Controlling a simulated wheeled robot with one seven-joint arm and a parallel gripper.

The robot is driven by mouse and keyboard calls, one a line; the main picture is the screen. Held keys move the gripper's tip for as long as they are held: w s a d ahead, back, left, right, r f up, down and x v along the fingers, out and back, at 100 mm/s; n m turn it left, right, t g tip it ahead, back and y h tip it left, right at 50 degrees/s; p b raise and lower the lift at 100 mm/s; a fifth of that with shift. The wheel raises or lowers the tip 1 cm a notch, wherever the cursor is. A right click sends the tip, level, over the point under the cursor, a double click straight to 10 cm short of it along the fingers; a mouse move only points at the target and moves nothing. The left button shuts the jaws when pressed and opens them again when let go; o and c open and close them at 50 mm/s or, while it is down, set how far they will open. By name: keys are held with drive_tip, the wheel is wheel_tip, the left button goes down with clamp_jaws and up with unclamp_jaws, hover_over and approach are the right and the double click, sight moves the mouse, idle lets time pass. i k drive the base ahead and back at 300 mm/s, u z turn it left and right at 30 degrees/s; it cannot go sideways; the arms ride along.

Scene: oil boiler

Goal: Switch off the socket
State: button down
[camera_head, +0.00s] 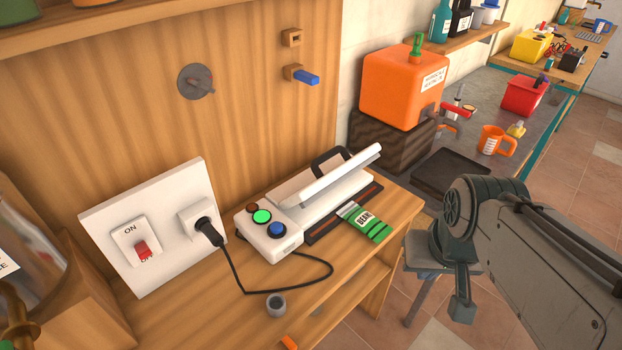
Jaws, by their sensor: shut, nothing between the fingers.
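The white wall socket panel (158,228) is at the left on the wooden back wall. Its switch plate (136,242) reads ON at the top, and a red switch (143,250) sits low on it. The lettering below is partly hidden by the red switch. A black plug (208,231) sits in the outlet (198,217) at the right of the panel. My gripper (462,308) is at the lower right, far from the switch and apart from everything; it looks shut and empty.
A cable runs from the plug towards the white sealer (309,205) with a lit green button. A glass container (25,235) is at far left.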

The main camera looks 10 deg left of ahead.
sight(142, 249)
drive_tip(key=u, duration=2)
drive_tip(key=k, duration=0.65)
drive_tip(key=u, duration=0.55)
drive_tip(key=i, duration=1)
drive_tip(key=z, duration=0.35)
